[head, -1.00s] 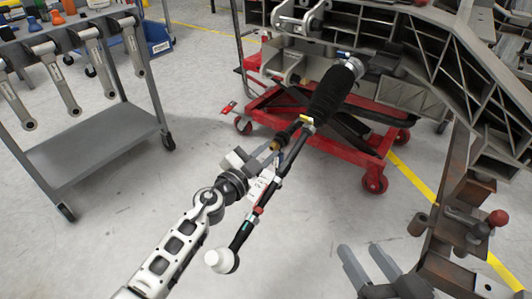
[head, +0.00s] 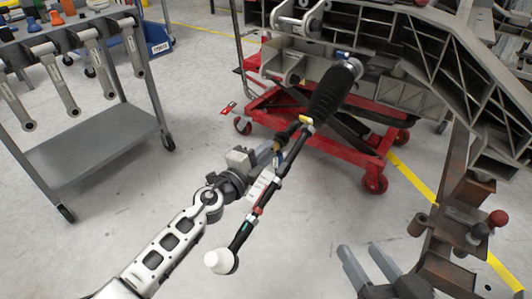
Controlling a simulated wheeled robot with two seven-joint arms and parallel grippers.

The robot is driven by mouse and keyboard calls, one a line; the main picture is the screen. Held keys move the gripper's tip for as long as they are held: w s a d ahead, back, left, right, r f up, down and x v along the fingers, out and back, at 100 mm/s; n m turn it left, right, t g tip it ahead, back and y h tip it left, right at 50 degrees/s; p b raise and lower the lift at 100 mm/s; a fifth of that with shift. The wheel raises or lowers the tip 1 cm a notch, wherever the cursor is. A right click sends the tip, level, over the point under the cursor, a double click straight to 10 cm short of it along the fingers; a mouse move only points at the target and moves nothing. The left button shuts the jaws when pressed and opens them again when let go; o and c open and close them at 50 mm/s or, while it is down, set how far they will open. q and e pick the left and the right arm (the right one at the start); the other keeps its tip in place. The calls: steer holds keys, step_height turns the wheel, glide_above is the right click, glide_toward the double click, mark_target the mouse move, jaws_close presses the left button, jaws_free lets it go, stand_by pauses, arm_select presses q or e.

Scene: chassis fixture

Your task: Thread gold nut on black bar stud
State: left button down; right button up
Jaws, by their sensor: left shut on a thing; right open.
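The black bar (head: 246,232) hangs at a slant below the black ribbed strut (head: 330,95), with a white rounded end (head: 221,261) at its bottom. My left gripper (head: 272,149) is beside the bar's upper part, its fingers pointing up and right. It is shut on a small gold-brown piece, which appears to be the gold nut (head: 278,146) and is mostly hidden by the fingers. I cannot tell whether the nut touches the stud, which I cannot make out. My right gripper (head: 362,257) is open and empty at the bottom right, apart from the bar.
A grey cart (head: 95,145) with hanging metal links stands at the left. A red lift table (head: 320,135) is under the grey chassis frame (head: 440,60). A rusty stand with a red-knobbed clamp (head: 478,228) is at the right. The floor at bottom centre is clear.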

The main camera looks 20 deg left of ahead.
arm_select(q)
steer(key=m, duration=0.5)
steer(key=shift+f, duration=0.15)
steer(key=m, duration=0.3)
steer(key=shift+m, duration=0.4)
steer(key=c, duration=1.4)
jaws_free()
steer(key=shift+s, duration=0.1)
steer(key=shift+o, duration=0.6)
steer(key=shift+p+v, duration=0.3)
steer(key=shift+v, duration=0.6)
